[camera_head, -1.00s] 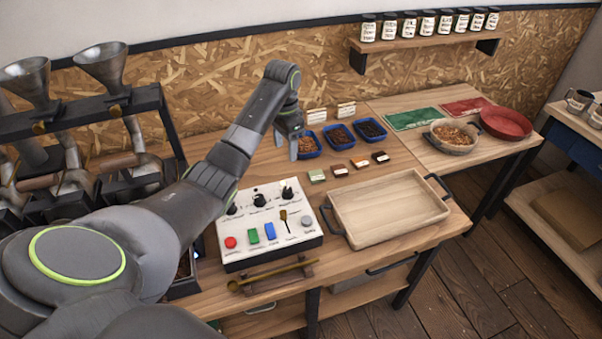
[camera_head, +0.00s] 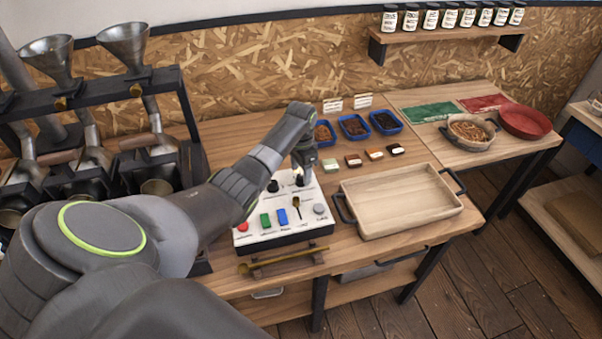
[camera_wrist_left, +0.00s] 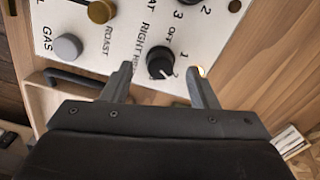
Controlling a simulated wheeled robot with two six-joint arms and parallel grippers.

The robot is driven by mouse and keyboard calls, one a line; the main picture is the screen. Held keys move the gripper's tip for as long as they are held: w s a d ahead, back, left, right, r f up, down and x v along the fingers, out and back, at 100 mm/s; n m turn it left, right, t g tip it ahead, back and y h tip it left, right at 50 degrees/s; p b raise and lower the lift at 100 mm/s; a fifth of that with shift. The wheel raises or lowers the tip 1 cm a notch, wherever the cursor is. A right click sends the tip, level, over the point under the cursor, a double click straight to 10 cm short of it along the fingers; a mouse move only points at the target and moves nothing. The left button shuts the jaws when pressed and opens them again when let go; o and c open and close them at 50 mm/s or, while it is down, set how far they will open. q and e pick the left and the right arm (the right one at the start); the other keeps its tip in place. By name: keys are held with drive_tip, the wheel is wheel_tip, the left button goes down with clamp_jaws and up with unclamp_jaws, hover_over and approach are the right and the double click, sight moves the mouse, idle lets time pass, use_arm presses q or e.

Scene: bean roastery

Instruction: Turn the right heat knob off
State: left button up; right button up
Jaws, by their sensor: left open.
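The white control panel (camera_head: 249,237) stands on the bench. Its right heat knob (camera_wrist_left: 160,62) is black and round, with a pale line on it, beside printed "OFF" and "1" marks. I cannot tell the setting it points to. In the head view the knob (camera_head: 299,180) is partly hidden by my left gripper (camera_head: 304,166), which points down over it. In the left wrist view my left gripper (camera_wrist_left: 158,78) is open, one finger on either side of the knob, with gaps visible. I cannot tell how far the fingertips are above the panel. My right gripper is out of view.
Another black knob (camera_head: 273,186) is left of it. An empty wooden tray (camera_head: 400,203) lies to the right. Blue bean trays (camera_head: 354,127) stand behind.

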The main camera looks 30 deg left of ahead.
use_arm(q)
drive_tip(key=shift+w+f, duration=0.1)
drive_tip(key=shift+f, duration=1)
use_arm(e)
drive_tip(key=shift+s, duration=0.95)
use_arm(q)
drive_tip(key=c, duration=1)
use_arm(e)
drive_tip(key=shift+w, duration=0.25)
use_arm(q)
drive_tip(key=shift+r, duration=0.1)
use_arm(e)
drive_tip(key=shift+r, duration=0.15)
